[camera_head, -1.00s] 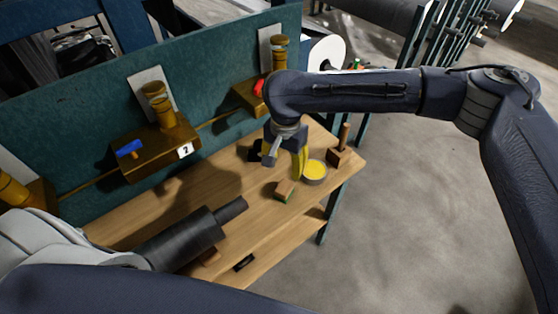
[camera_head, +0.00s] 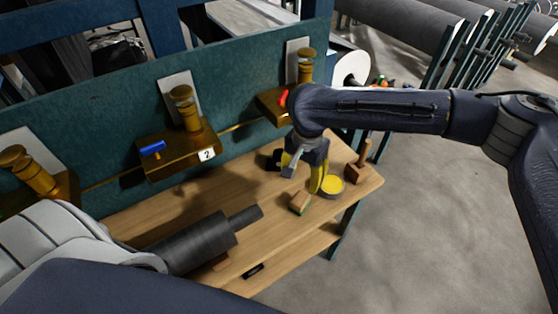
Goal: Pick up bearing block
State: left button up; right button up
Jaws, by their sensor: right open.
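No part is plainly marked as the bearing block. A small black block (camera_head: 273,160) lies on the bench just left of my right gripper (camera_head: 304,180), partly hidden by it. Brass-coloured blocks sit along the back panel, one with a blue handle and a "2" tag (camera_head: 180,148). My right gripper points down over the bench, its yellow fingers apart and nothing seen between them.
A round tin with yellow contents (camera_head: 332,187) and a wooden-handled tool (camera_head: 357,167) stand right of the gripper. The wooden bench (camera_head: 180,204) has bare room in the middle.

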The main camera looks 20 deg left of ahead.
pick_arm(q)
jog(key=shift+o, duration=0.3)
jog(key=o, duration=0.6)
